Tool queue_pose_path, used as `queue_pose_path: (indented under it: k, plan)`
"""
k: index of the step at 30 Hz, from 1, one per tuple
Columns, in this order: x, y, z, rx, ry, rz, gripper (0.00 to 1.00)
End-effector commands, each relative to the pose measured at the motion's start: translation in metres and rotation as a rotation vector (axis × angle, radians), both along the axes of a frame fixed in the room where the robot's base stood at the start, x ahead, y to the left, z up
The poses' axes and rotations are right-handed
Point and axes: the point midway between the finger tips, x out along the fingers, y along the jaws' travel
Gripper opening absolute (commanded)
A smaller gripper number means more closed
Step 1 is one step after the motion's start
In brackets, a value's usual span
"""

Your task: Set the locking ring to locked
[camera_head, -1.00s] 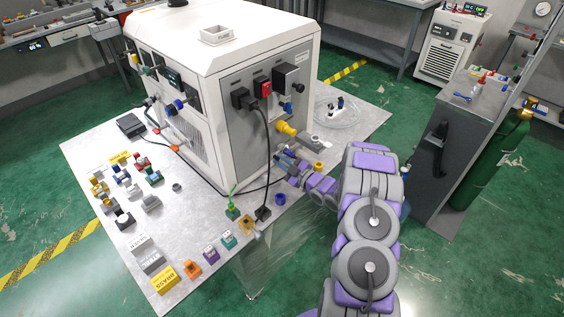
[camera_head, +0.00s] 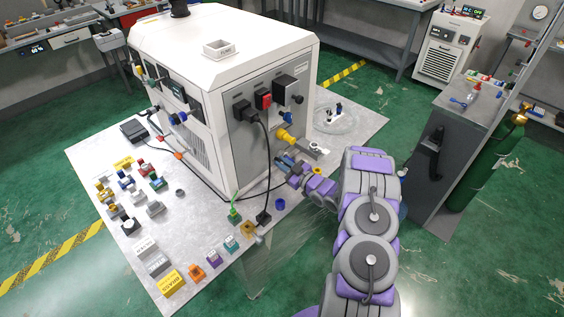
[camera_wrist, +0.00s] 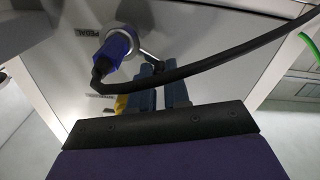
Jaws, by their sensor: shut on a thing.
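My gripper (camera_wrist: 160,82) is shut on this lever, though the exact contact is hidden. In the head view my gripper (camera_head: 284,161) is at the machine's right side, just below a yellow fitting (camera_head: 285,136). The ring's angle cannot be read clearly.
The black cable (camera_wrist: 190,75) crosses close in front of my fingers in the wrist view. The white machine (camera_head: 170,45) stands on a grey table (camera_head: 185,235). Several small coloured parts lie along its front left. A dark grey cabinet (camera_head: 440,160) stands at the right.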

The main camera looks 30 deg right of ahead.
Motion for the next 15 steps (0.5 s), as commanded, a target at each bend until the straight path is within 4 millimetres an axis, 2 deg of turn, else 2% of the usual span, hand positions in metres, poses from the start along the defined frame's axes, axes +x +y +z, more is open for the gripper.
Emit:
queue_pose_path:
  k: [3,15]
  plan:
    - [0.001,-0.004,0.01,0.102,0.036,-0.002,0.0]
    - [0.006,-0.018,0.021,0.459,0.167,-0.004,0.0]
